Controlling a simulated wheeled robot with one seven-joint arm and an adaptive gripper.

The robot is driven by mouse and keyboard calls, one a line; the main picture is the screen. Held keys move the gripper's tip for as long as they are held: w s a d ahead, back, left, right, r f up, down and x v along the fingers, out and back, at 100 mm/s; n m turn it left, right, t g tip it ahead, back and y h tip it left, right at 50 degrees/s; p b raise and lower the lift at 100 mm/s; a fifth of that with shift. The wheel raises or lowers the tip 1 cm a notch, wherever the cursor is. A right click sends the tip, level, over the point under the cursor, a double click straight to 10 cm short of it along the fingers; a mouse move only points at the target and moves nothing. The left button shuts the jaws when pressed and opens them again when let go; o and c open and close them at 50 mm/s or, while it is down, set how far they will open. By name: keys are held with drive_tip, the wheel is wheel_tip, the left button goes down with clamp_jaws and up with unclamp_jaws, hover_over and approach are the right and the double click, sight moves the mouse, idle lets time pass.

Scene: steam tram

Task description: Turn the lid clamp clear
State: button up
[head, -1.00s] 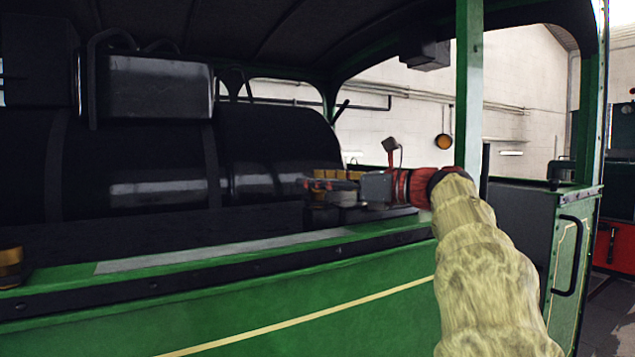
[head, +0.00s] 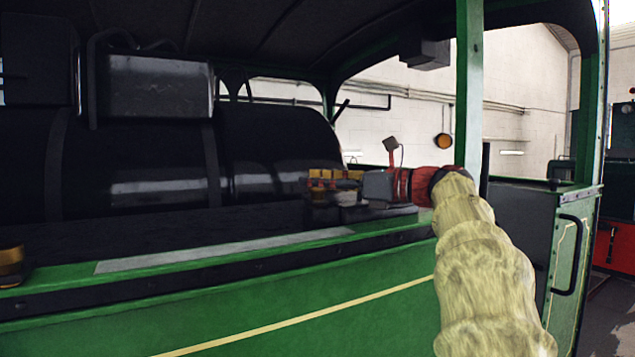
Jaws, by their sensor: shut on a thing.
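My gripper (head: 343,190) reaches in from the right over the green side wall, at the end of my sleeved arm. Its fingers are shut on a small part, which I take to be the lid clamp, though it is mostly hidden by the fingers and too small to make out. Yellow brass-coloured pieces (head: 336,175) stand right behind and beside the fingers. They sit on a dark low fitting by the right end of the black boiler. The lid itself cannot be told apart here.
The black boiler (head: 270,150) fills the back left. The green side wall (head: 300,305) runs along the front, with a grey strip (head: 220,252) on its ledge. A green post (head: 469,90) stands close behind my wrist. A brass fitting (head: 10,266) is at far left.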

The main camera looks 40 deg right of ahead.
drive_tip(key=shift+n+g+y, duration=0.8)
drive_tip(key=shift+n+y, duration=0.3)
drive_tip(key=shift+y, duration=0.5)
drive_tip(key=o, duration=1.2)
drive_tip(key=shift+s, duration=0.1)
drive_tip(key=v, duration=1.1)
drive_tip(key=shift+s+d, duration=0.25)
drive_tip(key=shift+s, duration=0.05)
